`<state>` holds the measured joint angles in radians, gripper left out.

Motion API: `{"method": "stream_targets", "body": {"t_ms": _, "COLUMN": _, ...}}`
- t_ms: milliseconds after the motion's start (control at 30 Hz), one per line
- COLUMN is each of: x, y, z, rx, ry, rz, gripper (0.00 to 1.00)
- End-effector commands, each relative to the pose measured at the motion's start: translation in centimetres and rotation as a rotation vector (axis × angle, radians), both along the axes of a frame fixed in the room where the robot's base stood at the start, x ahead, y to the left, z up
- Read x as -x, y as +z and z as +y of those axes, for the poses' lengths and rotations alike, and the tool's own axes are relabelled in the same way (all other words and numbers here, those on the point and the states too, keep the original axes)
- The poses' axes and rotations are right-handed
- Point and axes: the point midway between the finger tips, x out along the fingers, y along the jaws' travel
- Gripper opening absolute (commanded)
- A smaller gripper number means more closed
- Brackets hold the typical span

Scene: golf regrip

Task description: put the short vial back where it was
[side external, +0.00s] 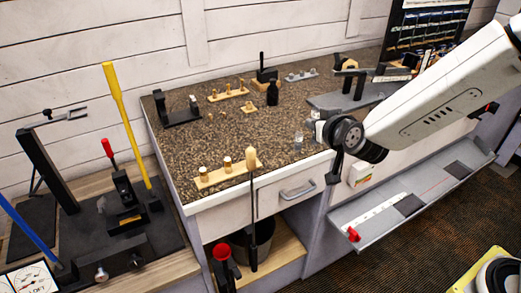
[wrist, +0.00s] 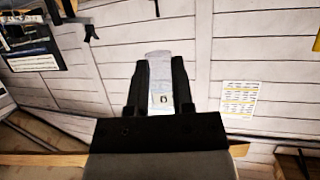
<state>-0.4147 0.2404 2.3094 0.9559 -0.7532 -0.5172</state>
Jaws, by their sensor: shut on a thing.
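In the wrist view my gripper (wrist: 159,68) has its two dark fingers on either side of a pale, see-through vial (wrist: 160,90). The vial lies between the fingers, its far end showing past the tips, with a small ring-like mark near its middle. The wall fills the background there. In the side external view my arm's dark wrist end is over the bench's front right edge, and the fingers are hard to make out. Small clear items (side external: 298,138) show just left of it on the bench; I cannot tell whether one of them is the held vial.
The speckled bench top (side external: 225,145) carries a front wooden rack (side external: 218,178), a back wooden rack (side external: 228,95), a small grey rack (side external: 301,76), a black bottle (side external: 272,94) and a black stand (side external: 178,112). The bench's middle is mostly clear. A grey tray (side external: 375,225) lies below my arm.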

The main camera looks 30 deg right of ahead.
Motion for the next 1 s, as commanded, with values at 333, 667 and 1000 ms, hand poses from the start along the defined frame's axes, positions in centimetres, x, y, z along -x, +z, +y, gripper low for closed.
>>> {"method": "stream_targets", "body": {"t_ms": 333, "x": 0.5, "y": -2.1, "z": -1.7, "rx": 0.001, "ry": -0.031, "rz": 0.002, "gripper": 0.0}}
{"method": "stream_targets", "body": {"t_ms": 667, "x": 0.5, "y": -4.7, "z": -1.6, "rx": 0.0, "ry": -0.029, "rz": 0.001, "gripper": 0.0}}
{"method": "stream_targets", "body": {"t_ms": 1000, "x": 0.3, "y": -5.1, "z": -1.6, "rx": -0.001, "ry": -0.029, "rz": 0.0, "gripper": 0.0}}
